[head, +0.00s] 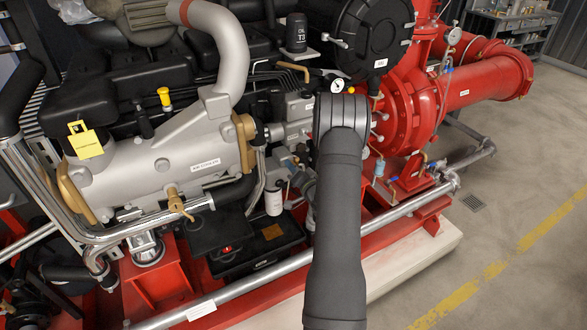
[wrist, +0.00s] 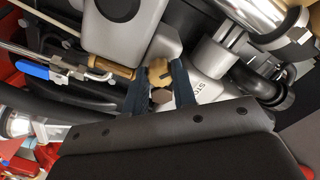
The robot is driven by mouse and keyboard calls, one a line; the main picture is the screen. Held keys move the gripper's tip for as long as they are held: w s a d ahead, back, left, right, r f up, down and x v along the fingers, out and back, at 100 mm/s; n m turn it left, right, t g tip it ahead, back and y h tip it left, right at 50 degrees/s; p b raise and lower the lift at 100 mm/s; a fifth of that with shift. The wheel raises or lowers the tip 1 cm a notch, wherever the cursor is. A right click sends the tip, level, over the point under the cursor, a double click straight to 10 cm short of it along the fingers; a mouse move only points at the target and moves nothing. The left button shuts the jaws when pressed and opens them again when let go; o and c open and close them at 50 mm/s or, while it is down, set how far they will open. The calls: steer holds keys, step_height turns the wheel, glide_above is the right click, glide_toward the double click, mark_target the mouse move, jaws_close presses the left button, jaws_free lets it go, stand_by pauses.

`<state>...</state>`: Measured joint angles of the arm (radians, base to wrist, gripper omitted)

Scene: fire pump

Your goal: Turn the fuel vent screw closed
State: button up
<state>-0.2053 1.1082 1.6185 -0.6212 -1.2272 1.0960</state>
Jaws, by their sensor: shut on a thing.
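In the wrist view, my gripper (wrist: 161,72) has its two dark blue fingers on either side of a small brass fitting (wrist: 159,78), which I take to be the fuel vent screw. The fingers are shut on it, and a brownish hexagonal end (wrist: 162,96) shows between them, nearer the palm. The fitting sits beside a grey housing with partly hidden lettering (wrist: 197,86). In the head view, my own arm hides the gripper and the screw. How far the screw is turned cannot be told.
In the wrist view, a blue-handled lever (wrist: 33,70) and a brass tube end (wrist: 112,67) lie left of the fingers. A silver pipe (wrist: 255,15) is at upper right. In the head view, a red pump casing (head: 405,105) stands right of my arm, with free floor beyond.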

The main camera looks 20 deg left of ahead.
steer(key=m, duration=1.1)
stand_by(0.6)
steer(key=o, duration=1)
steer(key=v, duration=1.7)
steer(key=shift+s+d+r, duration=0.1)
steer(key=shift+s+d, duration=0.05)
steer(key=shift+s, duration=0.05)
steer(key=shift+w, duration=0.1)
